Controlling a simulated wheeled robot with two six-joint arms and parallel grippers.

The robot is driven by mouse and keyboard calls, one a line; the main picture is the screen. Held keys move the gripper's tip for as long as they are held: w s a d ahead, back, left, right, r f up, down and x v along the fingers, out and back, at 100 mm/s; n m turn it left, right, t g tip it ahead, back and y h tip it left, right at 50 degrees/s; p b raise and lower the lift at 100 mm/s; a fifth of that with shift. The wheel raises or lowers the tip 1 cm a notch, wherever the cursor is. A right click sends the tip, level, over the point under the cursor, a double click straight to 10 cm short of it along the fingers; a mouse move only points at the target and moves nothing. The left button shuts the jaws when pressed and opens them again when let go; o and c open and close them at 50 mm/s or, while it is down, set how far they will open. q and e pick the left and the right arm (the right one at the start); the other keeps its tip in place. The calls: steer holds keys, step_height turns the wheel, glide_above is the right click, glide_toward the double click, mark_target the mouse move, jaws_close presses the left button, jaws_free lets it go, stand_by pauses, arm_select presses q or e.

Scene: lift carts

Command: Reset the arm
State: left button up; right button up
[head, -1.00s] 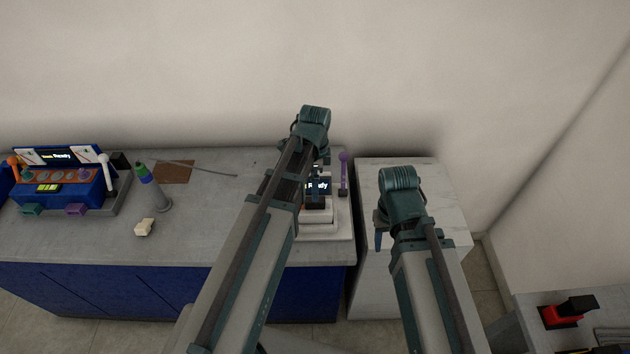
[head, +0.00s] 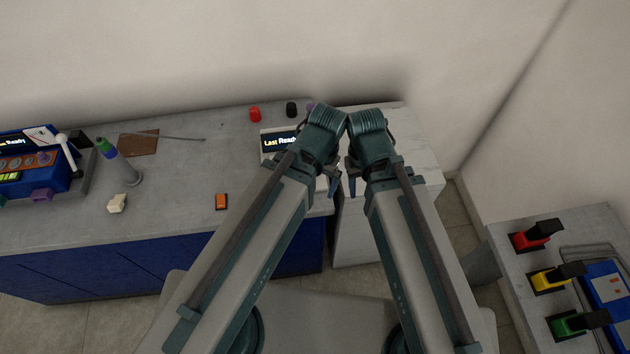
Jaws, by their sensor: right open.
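My two arms reach forward from the bottom of the head view, and their wrists almost meet near the middle. My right gripper (head: 352,184) hangs below its wrist, beside the white cabinet's near side in the picture. It is open, with nothing seen in it. My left gripper (head: 334,184) hangs just left of it, mostly hidden by its own wrist and arm, so its jaws cannot be judged.
A grey counter (head: 185,215) with a machine showing "Last Ready" (head: 277,143) stands behind my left arm. A white cabinet (head: 412,165) stands at its right. A side table (head: 500,250) with red, yellow and green devices stands at right. A blue machine (head: 25,165) stands far left.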

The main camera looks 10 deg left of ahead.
step_height(320, 180, down, 7)
steer(key=b, duration=0.7)
stand_by(0.7)
